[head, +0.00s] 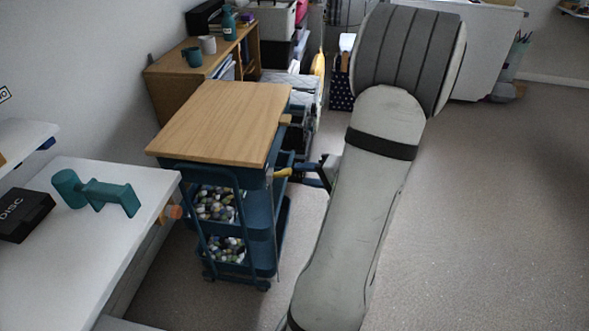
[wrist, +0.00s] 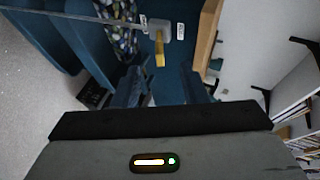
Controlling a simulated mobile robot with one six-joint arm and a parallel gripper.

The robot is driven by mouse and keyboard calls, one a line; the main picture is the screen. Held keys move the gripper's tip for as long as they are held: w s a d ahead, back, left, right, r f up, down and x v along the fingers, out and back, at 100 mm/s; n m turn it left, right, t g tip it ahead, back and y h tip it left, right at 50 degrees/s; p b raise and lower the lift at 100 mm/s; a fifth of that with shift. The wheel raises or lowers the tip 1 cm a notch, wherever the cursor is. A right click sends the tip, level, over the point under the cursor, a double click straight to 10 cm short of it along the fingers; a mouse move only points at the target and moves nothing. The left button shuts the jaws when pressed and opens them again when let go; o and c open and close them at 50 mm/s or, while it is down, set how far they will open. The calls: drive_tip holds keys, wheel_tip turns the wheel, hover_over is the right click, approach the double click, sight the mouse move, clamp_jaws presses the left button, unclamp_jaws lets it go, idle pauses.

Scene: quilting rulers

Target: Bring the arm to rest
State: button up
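My arm (head: 350,220) crosses the right half of the head view, from the large ribbed joint down to the bottom edge. My gripper (head: 302,171) is partly hidden behind the arm, at the right side of the blue trolley (head: 263,215). In the wrist view my gripper (wrist: 163,82) has its two dark fingers apart with a gap between them. A yellow piece (wrist: 160,50) hangs from a grey block (wrist: 158,29) just beyond the gap. I see no thing clasped between the fingers.
The trolley has a wooden top (head: 225,115) and shelves holding patterned items (head: 215,205). A white table (head: 110,235) at left carries a teal tool (head: 105,193) and a black box (head: 22,215). A wooden cabinet (head: 170,90) stands behind. The floor (head: 480,220) at right is clear.

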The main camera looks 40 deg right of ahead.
idle(0.4)
drive_tip(key=shift+r, duration=0.1)
drive_tip(key=a+r+n+g+y+p, duration=0.2)
drive_tip(key=a+r+n+g+p, duration=0.3)
drive_tip(key=a, duration=0.5)
drive_tip(key=a+r+n+g+y+p, duration=0.2)
drive_tip(key=a+r+g+p, duration=0.1)
drive_tip(key=a+r, duration=0.55)
drive_tip(key=s+a+r+n+g+h+p, duration=0.1)
drive_tip(key=s+a+r+n+h+p, duration=0.2)
drive_tip(key=r, duration=0.3)
drive_tip(key=s+a+r+n+g+h+p, duration=0.1)
drive_tip(key=s+a+r+n+h+p, duration=0.1)
drive_tip(key=s+a+r+h+p, duration=0.2)
wheel_tip(320, 180, up, 3)
drive_tip(key=shift+s+a+f+n+h+p, duration=0.2)
drive_tip(key=shift+a+n+h+p, duration=0.15)
drive_tip(key=shift+a+p, duration=0.8)
drive_tip(key=shift+d, duration=0.15)
